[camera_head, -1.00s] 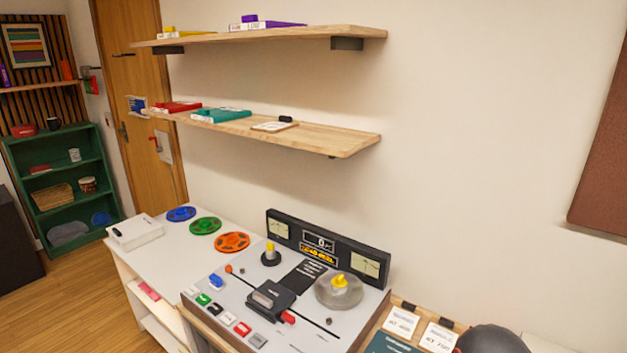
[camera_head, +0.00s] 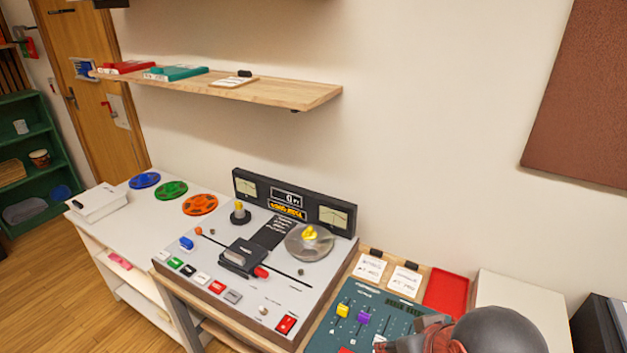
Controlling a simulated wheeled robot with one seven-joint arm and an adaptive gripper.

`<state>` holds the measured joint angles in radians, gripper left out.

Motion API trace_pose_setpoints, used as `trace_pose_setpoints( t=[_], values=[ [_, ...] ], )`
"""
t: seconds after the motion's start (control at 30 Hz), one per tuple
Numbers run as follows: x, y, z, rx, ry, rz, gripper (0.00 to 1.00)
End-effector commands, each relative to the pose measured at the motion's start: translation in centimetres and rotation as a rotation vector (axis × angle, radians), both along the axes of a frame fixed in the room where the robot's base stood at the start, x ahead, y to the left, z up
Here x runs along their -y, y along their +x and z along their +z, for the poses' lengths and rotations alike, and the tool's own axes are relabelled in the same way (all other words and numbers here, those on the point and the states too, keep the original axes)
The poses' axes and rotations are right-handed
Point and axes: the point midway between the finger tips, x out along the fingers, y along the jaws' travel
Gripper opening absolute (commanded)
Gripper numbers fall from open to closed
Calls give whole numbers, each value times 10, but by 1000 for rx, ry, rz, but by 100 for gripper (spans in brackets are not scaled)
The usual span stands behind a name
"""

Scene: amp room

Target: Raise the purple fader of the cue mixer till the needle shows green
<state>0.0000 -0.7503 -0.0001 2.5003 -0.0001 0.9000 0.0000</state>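The cue mixer (camera_head: 337,329) is a dark teal panel at the lower right of the head view, cut off by the bottom edge. Its purple fader (camera_head: 363,318) sits beside a yellow fader (camera_head: 342,310). My gripper (camera_head: 398,343) is at the bottom edge, by the mixer's right part, and partly covers it. Its fingertips are too small and cut off to tell whether they are open or shut. I cannot make out a needle on the mixer. The tape machine has a left meter (camera_head: 246,187) and a right meter (camera_head: 334,217), both too small to read.
The tape machine (camera_head: 262,306) stands left of the mixer, with a clear reel and coloured buttons. Cards (camera_head: 405,280) and a red tray (camera_head: 446,292) lie behind the mixer. A white box (camera_head: 510,297) is at the right. A wooden shelf (camera_head: 290,93) overhangs the back.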

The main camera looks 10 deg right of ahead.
Motion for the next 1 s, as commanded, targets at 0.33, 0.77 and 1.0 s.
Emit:
trace_pose_setpoints(
  t=[0.33, 0.77, 1.0],
  values=[
    [0, 0, 0, 0, 0, 0, 41],
    [7, 39, -59, -259, -26, 1, 16],
    [27, 119, -115, -376, -66, -106, 3]
  ],
)
